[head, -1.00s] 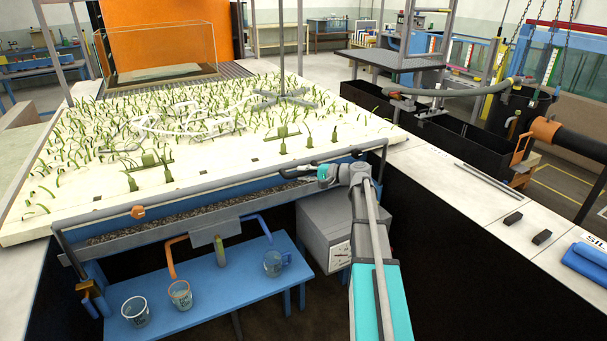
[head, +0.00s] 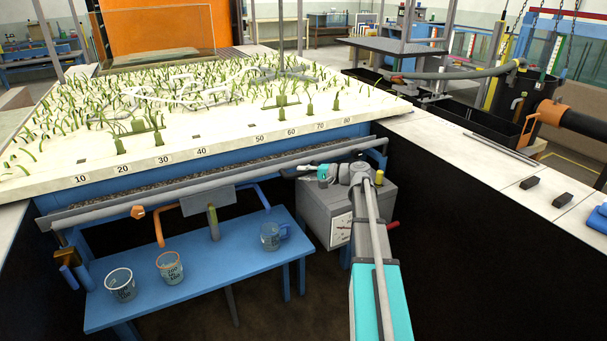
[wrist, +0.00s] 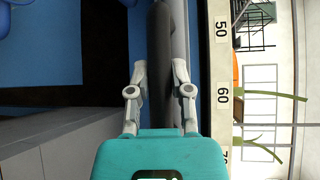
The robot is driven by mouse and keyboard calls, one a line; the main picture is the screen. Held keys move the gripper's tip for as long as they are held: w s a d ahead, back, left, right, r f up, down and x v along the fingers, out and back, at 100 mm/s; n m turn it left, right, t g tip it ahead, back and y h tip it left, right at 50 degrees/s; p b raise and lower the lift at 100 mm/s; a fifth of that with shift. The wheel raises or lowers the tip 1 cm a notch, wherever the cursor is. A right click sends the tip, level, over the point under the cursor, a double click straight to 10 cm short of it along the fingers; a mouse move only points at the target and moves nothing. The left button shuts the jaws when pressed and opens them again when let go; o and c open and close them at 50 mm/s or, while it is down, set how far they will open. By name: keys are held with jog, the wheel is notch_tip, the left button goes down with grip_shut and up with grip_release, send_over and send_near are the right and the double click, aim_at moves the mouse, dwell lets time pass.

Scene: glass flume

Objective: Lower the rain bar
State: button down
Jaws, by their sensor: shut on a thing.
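The rain bar is a long grey pipe (head: 238,175) running across the front of the planted bed (head: 190,135), below its numbered edge and in front of the gravel trough. An orange fitting (head: 138,212) sits on its left part. My gripper (head: 302,171) is at the bar's right part. In the wrist view my gripper's two fingers (wrist: 159,68) are on either side of a dark sleeved length of the bar (wrist: 160,40) and shut on it. The fingers hide part of the bar there.
A grey box (head: 335,205) with a dial stands under my gripper. A white-topped ledge (head: 480,165) lies to the right.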

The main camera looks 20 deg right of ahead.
notch_tip(320, 180, down, 4)
jog(key=b, duration=0.3)
jog(key=shift+s, duration=0.15)
jog(key=c, duration=0.5)
grip_release()
jog(key=shift+f, duration=0.15)
jog(key=shift+c, duration=0.2)
jog(key=shift+r, duration=0.2)
notch_tip(320, 180, up, 29)
jog(key=p, duration=2.9)
jog(key=shift+v, duration=2.4)
jog(key=shift+d+f, duration=0.1)
jog(key=shift+f, duration=0.05)
